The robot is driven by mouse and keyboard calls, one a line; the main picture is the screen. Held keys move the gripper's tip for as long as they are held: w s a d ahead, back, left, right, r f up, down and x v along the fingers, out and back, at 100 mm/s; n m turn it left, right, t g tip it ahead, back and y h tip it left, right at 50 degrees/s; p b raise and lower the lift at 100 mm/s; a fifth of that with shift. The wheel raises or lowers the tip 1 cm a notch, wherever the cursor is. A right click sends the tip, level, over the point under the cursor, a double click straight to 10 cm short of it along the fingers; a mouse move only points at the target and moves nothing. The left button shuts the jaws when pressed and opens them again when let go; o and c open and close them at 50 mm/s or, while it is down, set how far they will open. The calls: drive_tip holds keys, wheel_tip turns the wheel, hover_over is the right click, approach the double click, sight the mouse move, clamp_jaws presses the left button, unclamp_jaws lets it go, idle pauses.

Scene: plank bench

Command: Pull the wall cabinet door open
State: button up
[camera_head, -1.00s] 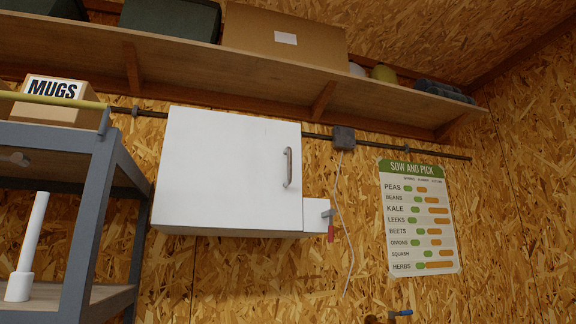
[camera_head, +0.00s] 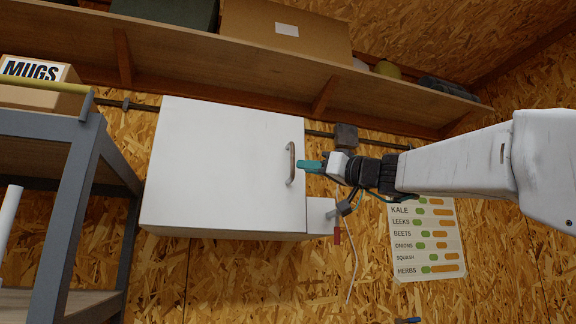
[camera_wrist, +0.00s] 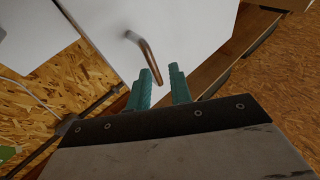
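The white wall cabinet (camera_head: 150,228) hangs on the chipboard wall, its door (camera_head: 220,165) looking shut. A curved metal handle (camera_head: 291,163) stands upright near the door's right edge. My gripper (camera_head: 304,166) reaches in from the right, its teal fingertips close beside the handle. In the wrist view the two teal fingers (camera_wrist: 160,69) are apart. The handle (camera_wrist: 143,50) shows just ahead, its near end seen in the gap between the fingertips. I cannot tell whether they touch it.
A small white box with a red-handled lever (camera_head: 320,215) sits at the cabinet's lower right. A grey shelf rack (camera_head: 75,190) stands close on the left. A loaded wooden shelf (camera_head: 220,65) runs above. A poster (camera_head: 428,245) hangs right, partly behind my arm.

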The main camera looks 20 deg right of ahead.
sight(292, 152)
drive_tip(key=shift+t, duration=0.6)
drive_tip(key=w+r, duration=0.2)
drive_tip(key=w+a+r, duration=0.1)
drive_tip(key=w+r, duration=0.1)
drive_tip(key=w+a+r, duration=0.1)
drive_tip(key=w+r, duration=0.1)
drive_tip(key=shift+w+a, duration=0.15)
drive_tip(key=shift+a, duration=0.1)
clamp_jaws()
